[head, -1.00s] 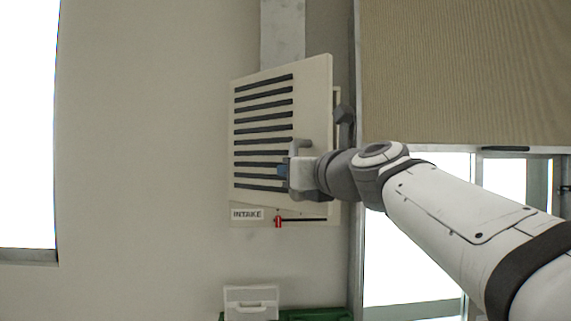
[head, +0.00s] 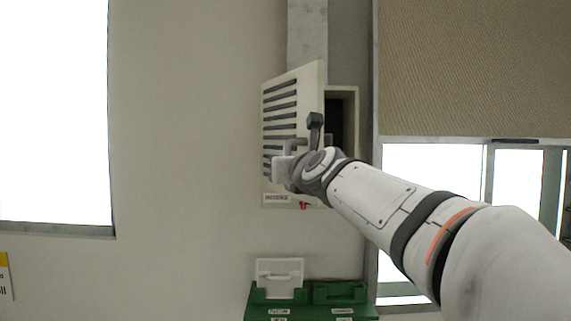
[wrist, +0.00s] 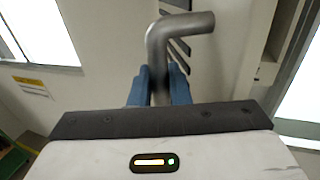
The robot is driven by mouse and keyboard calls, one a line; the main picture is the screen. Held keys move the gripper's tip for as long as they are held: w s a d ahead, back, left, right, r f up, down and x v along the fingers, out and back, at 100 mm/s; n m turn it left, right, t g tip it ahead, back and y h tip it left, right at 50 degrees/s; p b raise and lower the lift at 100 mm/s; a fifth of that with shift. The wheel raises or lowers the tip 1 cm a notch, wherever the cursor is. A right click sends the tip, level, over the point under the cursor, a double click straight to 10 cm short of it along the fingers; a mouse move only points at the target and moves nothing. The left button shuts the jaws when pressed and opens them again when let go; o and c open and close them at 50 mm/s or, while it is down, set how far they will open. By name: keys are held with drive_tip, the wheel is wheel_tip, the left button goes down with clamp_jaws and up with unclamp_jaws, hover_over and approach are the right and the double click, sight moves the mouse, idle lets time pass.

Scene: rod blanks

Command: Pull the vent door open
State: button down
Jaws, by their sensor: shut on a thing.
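The vent door (head: 311,95) is a pale slatted panel on the wall. It stands swung out at an angle, with its left side toward the wall. A dark opening (head: 336,120) shows behind its right edge. My gripper (head: 283,165) is at the lower part of the door's face. In the wrist view, its blue fingers (wrist: 159,88) are shut on a bent grey bar handle (wrist: 157,50). The handle's lower end is hidden between the fingers. A label (head: 277,198) and a small red marker (head: 304,206) sit below the slats.
A green holder (head: 310,306) with a white bin (head: 279,278) is below the vent. A tan blind (head: 470,70) and window frames are at the right; a bright window (head: 52,110) is at the left. The wall between is clear.

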drive_tip(key=c, duration=1.4)
unclamp_jaws()
drive_tip(key=shift+w, duration=0.1)
drive_tip(key=v, duration=0.8)
drive_tip(key=shift+c, duration=0.5)
